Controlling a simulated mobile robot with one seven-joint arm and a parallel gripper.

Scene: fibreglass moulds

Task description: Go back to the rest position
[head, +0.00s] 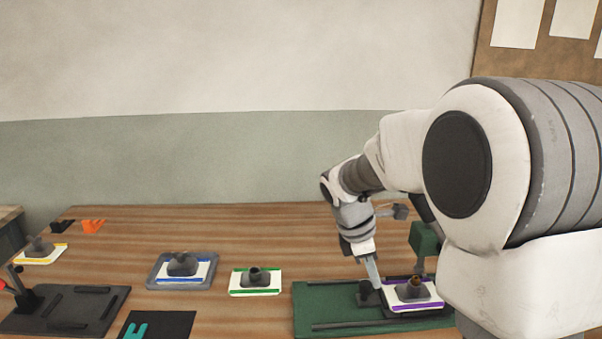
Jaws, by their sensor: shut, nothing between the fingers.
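My gripper (373,279) points down over the green board (330,306) at the right of the table. Its fingers look closed, with nothing seen between them. The tips are close to a dark knob on the board; I cannot tell whether they touch it. Just right of the tips, a white plate with purple edges (432,302) lies on the green board and bears a grey mould piece (413,290). My arm covers the right side of the view and hides part of the board.
A green-edged plate (240,290), a blue-edged plate on a grey tray (152,284) and a yellow-edged plate (50,257) stand leftward. A dark slotted board (60,322), a black mat with a teal piece (135,331) and orange pieces (92,226) are also left. The table's back middle (250,225) is clear.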

